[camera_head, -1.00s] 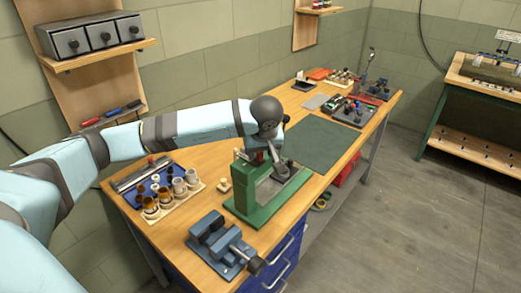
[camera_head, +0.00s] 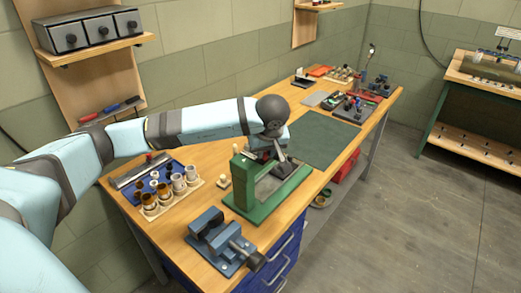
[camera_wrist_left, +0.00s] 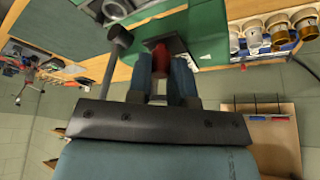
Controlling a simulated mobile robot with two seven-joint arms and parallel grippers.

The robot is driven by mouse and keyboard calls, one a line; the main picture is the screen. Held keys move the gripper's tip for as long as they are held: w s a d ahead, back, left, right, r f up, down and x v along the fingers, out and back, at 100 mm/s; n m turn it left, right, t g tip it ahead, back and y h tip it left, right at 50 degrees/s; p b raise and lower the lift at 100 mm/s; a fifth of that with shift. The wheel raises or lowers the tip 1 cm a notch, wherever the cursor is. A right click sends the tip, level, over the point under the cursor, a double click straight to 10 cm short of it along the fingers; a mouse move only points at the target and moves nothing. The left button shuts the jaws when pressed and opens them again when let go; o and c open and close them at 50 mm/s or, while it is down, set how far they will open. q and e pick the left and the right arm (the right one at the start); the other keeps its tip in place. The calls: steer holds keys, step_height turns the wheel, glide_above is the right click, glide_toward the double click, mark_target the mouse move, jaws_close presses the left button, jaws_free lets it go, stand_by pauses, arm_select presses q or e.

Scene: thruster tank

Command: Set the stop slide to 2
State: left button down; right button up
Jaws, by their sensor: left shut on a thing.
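A green fixture (camera_head: 245,190) with an open frame stands on the wooden bench, with a grey metal part (camera_head: 284,166) at its far end. My left gripper (camera_head: 270,152) is over the back of this fixture, pointing down. In the left wrist view, its blue fingers (camera_wrist_left: 162,80) are shut on a red knob (camera_wrist_left: 161,58). A dark plate (camera_wrist_left: 172,44) sits by the knob. The green body (camera_wrist_left: 207,25) lies just beyond the fingers. I cannot read any number marks for the stop slide. My right gripper is not in view.
A blue vise (camera_head: 222,240) stands in front of the fixture. A row of brown and white cups (camera_head: 170,188) is to the left. A dark green mat (camera_head: 322,138) lies clear to the right, with tools and trays beyond it.

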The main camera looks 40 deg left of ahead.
arm_select(q)
steer(key=c, duration=1)
jaws_free()
steer(key=b+v, duration=0.1)
steer(key=v, duration=1.3)
steer(key=shift+d, duration=0.1)
